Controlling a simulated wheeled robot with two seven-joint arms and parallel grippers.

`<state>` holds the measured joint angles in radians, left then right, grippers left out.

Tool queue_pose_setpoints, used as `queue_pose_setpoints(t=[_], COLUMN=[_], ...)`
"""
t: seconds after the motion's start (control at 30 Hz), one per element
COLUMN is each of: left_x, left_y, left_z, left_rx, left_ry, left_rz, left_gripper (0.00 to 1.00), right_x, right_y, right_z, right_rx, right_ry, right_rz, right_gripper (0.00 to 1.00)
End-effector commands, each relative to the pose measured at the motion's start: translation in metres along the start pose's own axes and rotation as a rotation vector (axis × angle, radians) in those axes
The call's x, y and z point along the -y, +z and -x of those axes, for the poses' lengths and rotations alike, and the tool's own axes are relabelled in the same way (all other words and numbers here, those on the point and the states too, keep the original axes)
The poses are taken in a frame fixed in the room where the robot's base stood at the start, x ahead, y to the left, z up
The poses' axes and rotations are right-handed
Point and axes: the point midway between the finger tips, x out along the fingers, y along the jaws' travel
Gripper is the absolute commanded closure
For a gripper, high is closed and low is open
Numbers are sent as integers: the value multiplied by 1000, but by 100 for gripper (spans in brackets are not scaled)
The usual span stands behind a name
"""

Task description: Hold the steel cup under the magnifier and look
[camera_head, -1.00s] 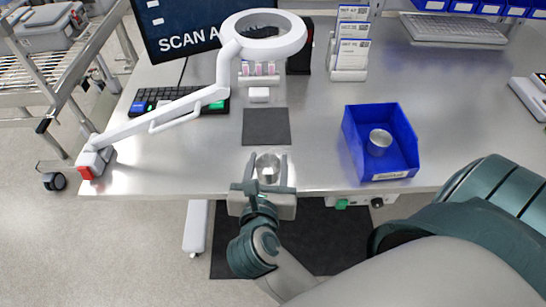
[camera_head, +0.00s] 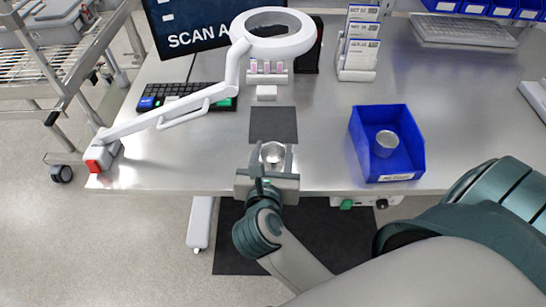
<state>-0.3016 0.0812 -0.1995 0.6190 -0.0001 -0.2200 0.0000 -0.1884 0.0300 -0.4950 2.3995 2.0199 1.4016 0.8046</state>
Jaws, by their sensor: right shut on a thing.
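A small steel cup (camera_head: 273,151) is between the fingers of my right gripper (camera_head: 274,155), which is shut on it just short of the dark square mat (camera_head: 273,124). The cup's open top faces up and looks about upright. The magnifier (camera_head: 303,39) is a white ring lamp on a jointed white arm, farther back over the table, beyond the mat. The cup is in front of the ring, not beneath it. A second steel cup (camera_head: 386,142) sits in the blue bin (camera_head: 408,170) on the right. My left gripper is not in view.
A black keyboard (camera_head: 180,92) lies under the magnifier's arm, below a screen (camera_head: 190,25). A small white block (camera_head: 267,92) and a rack of pink-marked items (camera_head: 267,74) stand behind the mat. A card holder (camera_head: 358,55) is at the back. The tabletop (camera_head: 470,120) right of the bin is clear.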

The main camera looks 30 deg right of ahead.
Motion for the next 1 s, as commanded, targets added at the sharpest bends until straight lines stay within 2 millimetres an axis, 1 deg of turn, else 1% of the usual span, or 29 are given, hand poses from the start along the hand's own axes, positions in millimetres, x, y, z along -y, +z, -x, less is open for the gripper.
queue_pose_setpoints(t=[0.1, 1.0], left_x=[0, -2], left_y=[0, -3], left_z=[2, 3], left_rx=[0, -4], left_ry=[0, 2], left_rz=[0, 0], left_gripper=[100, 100], right_x=[-1, -10], right_y=[5, 30], right_z=[-12, -97], right_rx=[2, 0], right_ry=[-1, -2], right_rz=[0, 0], right_gripper=[75, 75])
